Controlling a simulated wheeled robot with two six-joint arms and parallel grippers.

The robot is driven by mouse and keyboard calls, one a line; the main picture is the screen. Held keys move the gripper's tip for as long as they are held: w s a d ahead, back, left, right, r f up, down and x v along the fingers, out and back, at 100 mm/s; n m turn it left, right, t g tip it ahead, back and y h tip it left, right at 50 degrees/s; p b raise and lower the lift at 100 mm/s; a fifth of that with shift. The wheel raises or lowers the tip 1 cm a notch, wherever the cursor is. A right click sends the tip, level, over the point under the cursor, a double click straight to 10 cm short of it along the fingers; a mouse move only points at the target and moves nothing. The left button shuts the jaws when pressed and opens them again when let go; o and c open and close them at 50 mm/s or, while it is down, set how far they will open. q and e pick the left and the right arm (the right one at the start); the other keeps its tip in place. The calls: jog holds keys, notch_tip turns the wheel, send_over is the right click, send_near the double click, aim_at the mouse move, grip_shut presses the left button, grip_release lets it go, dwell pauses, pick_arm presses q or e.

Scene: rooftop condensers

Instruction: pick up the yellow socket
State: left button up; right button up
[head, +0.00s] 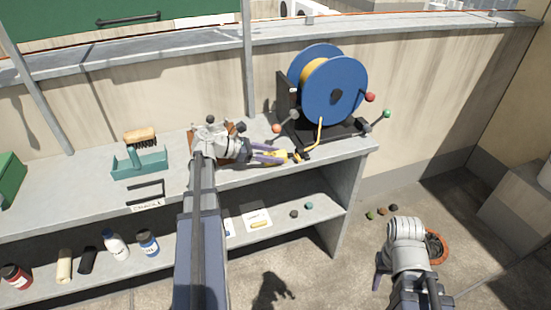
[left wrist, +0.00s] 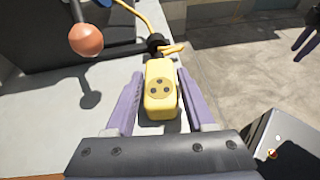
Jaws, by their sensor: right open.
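The yellow socket (head: 274,157) lies on the grey bench top near its front edge, at the end of a yellow cable from the blue reel (head: 330,85). In the left wrist view the socket (left wrist: 161,92) shows a face with dark holes. My left gripper (head: 270,153) has its purple fingers on either side of the socket. In the left wrist view narrow gaps seem to show between the fingers and the socket; contact is not clear. My right gripper (head: 379,272) is over the floor at the right, away from the bench, partly hidden by its own wrist.
A red-orange knob (left wrist: 86,40) on a stalk stands beside my left gripper. The lower shelf (head: 190,262) holds bottles and small items. Open floor lies right of the bench.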

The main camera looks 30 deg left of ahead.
aim_at(273, 154)
pick_arm(q)
grip_shut()
jog(key=shift+r, duration=0.15)
dwell(0.4)
notch_tip(273, 154, up, 10)
jog(key=p, duration=1)
